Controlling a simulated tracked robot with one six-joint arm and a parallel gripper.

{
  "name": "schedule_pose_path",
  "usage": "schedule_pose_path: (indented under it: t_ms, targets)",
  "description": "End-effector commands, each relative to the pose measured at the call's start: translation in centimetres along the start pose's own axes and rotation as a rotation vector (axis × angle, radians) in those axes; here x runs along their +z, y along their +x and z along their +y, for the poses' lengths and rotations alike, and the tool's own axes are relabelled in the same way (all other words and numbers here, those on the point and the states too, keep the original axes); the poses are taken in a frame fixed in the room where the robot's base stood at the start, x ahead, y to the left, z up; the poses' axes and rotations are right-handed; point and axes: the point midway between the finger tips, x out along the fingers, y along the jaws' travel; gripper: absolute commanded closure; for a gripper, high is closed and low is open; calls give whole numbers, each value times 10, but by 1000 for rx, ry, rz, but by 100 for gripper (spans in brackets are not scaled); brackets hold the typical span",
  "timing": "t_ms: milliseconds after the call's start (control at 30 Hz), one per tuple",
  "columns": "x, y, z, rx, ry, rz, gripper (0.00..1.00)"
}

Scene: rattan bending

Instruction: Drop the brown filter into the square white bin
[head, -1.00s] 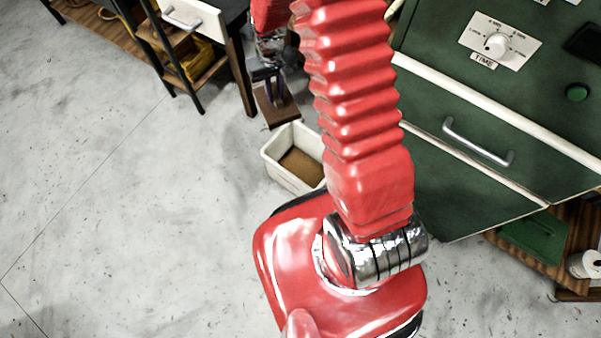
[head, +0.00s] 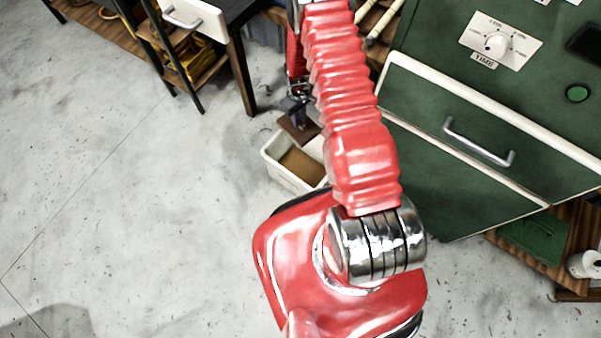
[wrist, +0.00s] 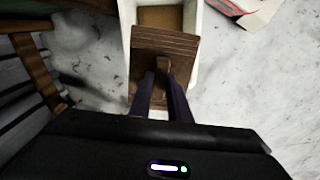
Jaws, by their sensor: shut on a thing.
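The square white bin (head: 284,173) stands on the floor beside my body in the head view, with a flat brown surface inside it. My gripper (head: 300,112) is shut on the brown filter (head: 297,130), a square brown piece with a raised grip in its middle. In the wrist view my gripper (wrist: 165,82) pinches that grip, and the filter (wrist: 165,45) overlaps the near part of the bin (wrist: 127,20). The filter looks held above the bin's near side. Its height over the rim cannot be told.
The green cabinet (head: 450,150) with a metal handle stands to the right. A dark table (head: 240,70) with a white drawer is at the upper left. A slatted wooden thing (wrist: 35,80) lies left in the wrist view. The floor (head: 100,180) at left is clear.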

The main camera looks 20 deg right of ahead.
Motion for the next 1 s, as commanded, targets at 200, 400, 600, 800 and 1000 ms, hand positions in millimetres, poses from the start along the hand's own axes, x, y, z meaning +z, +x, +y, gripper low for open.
schedule_pose_path:
  t_ms: [200,400,600,800,1000]
  targets:
    - [18,56,12,-2,-67,-3,100]
    - [26,78,16,0,-100,-1,100]
    - [26,79,17,1,-104,1,100]
    - [27,80,17,0,-103,1,100]
    - [27,88,17,0,-103,0,100]
